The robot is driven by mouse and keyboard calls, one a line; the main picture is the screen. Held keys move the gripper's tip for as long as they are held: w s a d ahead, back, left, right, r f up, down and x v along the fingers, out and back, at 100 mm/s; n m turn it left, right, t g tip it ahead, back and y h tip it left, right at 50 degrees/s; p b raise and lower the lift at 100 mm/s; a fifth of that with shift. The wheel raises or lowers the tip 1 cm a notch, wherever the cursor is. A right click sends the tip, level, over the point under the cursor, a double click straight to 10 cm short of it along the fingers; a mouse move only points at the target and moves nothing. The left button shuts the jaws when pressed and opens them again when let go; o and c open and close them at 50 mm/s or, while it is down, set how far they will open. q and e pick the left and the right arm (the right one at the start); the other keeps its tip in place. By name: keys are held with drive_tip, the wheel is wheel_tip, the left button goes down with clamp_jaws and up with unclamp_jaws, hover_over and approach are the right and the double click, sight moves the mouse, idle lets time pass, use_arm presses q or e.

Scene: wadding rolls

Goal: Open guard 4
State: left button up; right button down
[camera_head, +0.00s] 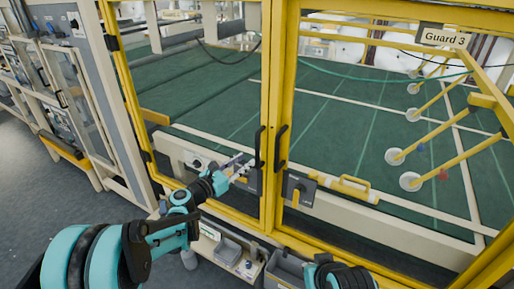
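Two yellow-framed guard doors with clear panels stand side by side and look shut. The right door carries a "Guard 3" sign (443,37). No "Guard 4" sign can be read; the left door (190,100) has no readable label. The left door has a black vertical handle (259,147) and a dark latch box (254,182) below it. My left gripper (241,168) is just left of that handle, in front of the latch area, its fingers apart with nothing visibly held. Contact with the latch cannot be told. Part of my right arm shows at the bottom; its gripper is out of view.
Grey bins (229,249) sit on a low shelf beneath the doors. Grey cabinets stand at left, with open floor (60,205) before them.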

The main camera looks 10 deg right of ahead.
sight(256, 153)
use_arm(q)
drive_tip(key=x, duration=0.7)
drive_tip(key=shift+w+d+b, duration=0.2)
drive_tip(key=shift+d+b, duration=0.1)
drive_tip(key=shift+b, duration=0.1)
clamp_jaws()
